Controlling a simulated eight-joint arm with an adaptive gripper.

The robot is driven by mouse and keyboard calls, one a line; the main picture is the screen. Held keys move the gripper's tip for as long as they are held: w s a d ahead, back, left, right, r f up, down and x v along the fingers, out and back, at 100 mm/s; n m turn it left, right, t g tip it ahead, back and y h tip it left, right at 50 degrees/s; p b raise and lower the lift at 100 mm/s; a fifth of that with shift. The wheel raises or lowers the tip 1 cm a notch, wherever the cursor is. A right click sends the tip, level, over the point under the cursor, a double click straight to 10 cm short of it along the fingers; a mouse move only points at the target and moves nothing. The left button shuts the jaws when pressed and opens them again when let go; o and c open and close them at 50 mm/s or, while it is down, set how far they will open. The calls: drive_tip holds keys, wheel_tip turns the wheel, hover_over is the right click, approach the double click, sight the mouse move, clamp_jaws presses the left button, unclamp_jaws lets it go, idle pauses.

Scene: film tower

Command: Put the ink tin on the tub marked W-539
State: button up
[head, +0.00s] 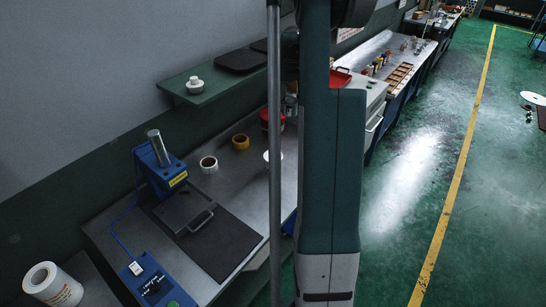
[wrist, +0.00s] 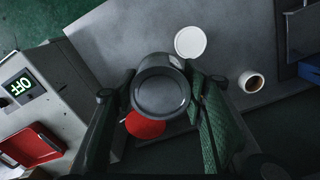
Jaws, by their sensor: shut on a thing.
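My gripper (wrist: 160,100) is shut on a dark grey round tin (wrist: 160,92), seen end-on in the wrist view, with one finger on each side. I take it to be the ink tin. A red round thing (wrist: 145,127) shows below and partly behind the tin. A red tub-like thing also shows in the head view (head: 263,117), mostly hidden by my pole. A white round disc or lid (wrist: 190,41) lies on the grey bench; its edge shows in the head view (head: 266,156). I cannot read the mark W-539 anywhere. My gripper is hidden behind my column in the head view.
A cased unit with a lit display (wrist: 20,88) and a red tray (wrist: 32,146) stands beside the bench. A blue device (head: 160,168) and a dark mat (head: 222,240) are nearer. A green shelf (head: 205,92) is on the wall.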

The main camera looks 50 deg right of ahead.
drive_tip(key=w+a+f+n, duration=0.2)
drive_tip(key=a+f+n, duration=0.3)
drive_tip(key=a+f, duration=0.4)
drive_tip(key=shift+w+f+b, duration=0.25)
drive_tip(key=shift+f+b, duration=0.1)
drive_tip(key=shift+f, duration=0.35)
hover_over(273, 155)
drive_tip(key=shift+s+f, duration=0.1)
drive_tip(key=shift+f, duration=3.05)
drive_tip(key=shift+a+f, duration=0.1)
drive_tip(key=shift+f, duration=1.75)
drive_tip(key=shift+f, duration=0.15)
drive_tip(key=o, duration=1)
drive_tip(key=shift+o, duration=0.2)
